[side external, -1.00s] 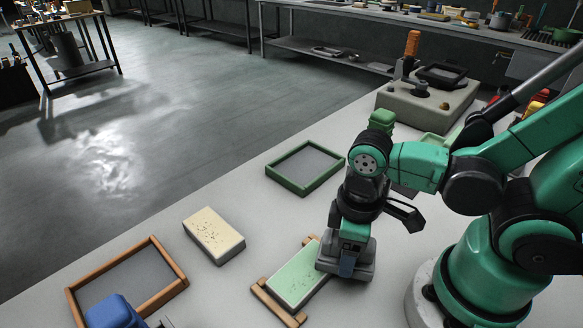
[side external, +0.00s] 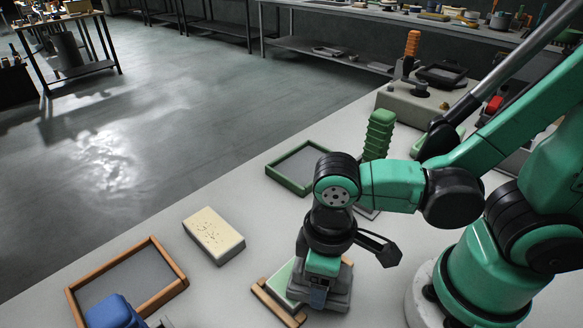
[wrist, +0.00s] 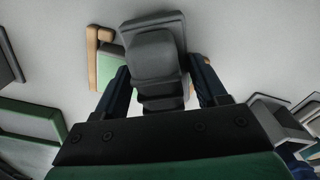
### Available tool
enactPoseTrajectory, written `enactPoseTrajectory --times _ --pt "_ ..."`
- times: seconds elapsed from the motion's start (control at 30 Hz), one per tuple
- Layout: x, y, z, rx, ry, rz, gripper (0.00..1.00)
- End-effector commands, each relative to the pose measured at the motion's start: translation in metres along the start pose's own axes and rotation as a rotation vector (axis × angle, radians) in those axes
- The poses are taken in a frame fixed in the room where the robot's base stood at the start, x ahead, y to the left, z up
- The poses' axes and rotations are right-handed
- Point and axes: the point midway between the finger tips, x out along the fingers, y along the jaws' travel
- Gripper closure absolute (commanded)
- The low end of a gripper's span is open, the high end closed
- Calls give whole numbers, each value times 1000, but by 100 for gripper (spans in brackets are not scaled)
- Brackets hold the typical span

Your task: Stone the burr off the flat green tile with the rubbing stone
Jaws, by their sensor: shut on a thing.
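My gripper (side external: 320,287) is shut on the grey rubbing stone (side external: 333,298) by its handle. The wrist view shows the fingers on both sides of the stone's grey ridged handle (wrist: 153,65), with the stone's wide base beyond. The flat green tile (side external: 277,279) lies in a wooden holder (side external: 262,297) on the bench. The stone is over the tile and covers much of it; I cannot tell whether it touches. In the wrist view a strip of the tile (wrist: 111,57) shows left of the stone, beside the wooden rail (wrist: 92,70). The burr cannot be made out.
A cream speckled block (side external: 214,236) lies to the left. A wood-rimmed tray (side external: 172,268) with a blue object (side external: 112,312) is at lower left. A green-rimmed tray (side external: 278,178) and an upright ridged green object (side external: 378,135) stand behind. The bench between the block and tile is clear.

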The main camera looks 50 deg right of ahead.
Motion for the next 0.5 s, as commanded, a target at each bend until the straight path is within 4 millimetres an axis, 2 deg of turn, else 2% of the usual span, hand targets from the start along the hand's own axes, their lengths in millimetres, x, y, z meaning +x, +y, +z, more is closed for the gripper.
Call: enactPoseTrajectory --times 0.17,0.5 --pt "0 -9 -4 -1 0 0 77" --pt "0 -10 -5 1 0 0 77"
